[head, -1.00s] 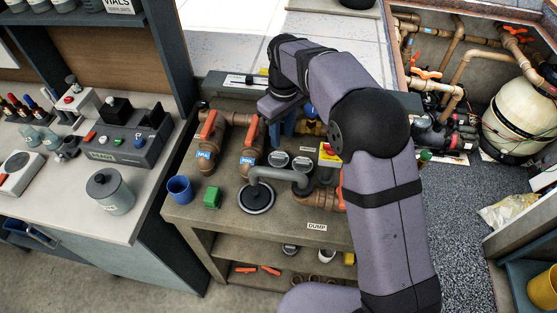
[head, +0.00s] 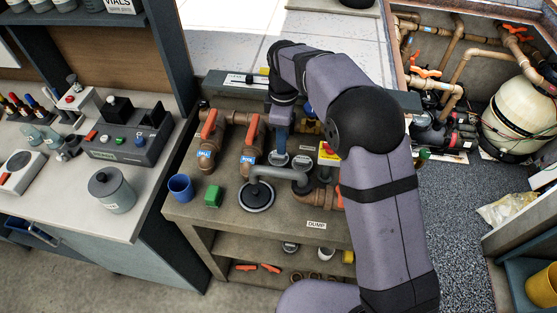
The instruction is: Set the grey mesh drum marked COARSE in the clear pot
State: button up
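My gripper (head: 280,148) shows as a narrow blue part pointing down at the back of the brown bench; I cannot tell whether its fingers are apart. Just below it are two small grey round pieces with pale labels, a left one (head: 276,160) and a right one (head: 302,162). Their lettering is too small to read, so I cannot tell which, if either, is the COARSE drum. A dark round opening with a pale rim (head: 256,197) sits at the front of the bench, under the end of a grey bent pipe (head: 275,172). I cannot identify the clear pot with certainty.
Orange-handled valves (head: 208,125) stand at the bench's left. A blue cup (head: 180,187) and a green block (head: 213,197) are near its left edge. A red and yellow button box (head: 328,153) is close right of the round pieces. The front by the DUMP label (head: 316,225) is clear.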

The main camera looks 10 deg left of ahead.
aim_at(278, 161)
jog(key=shift+s+f+p, duration=0.15)
jog(key=shift+f+p, duration=0.2)
jog(key=shift+s+a+f+p, duration=0.1)
jog(key=shift+f+p, duration=0.45)
jog(key=shift+f, duration=0.6)
jog(key=shift+s+a+f+p, duration=0.1)
jog(key=shift+f+p, duration=0.4)
jog(key=shift+f, duration=0.6)
jog(key=shift+c, duration=0.3)
grip_shut()
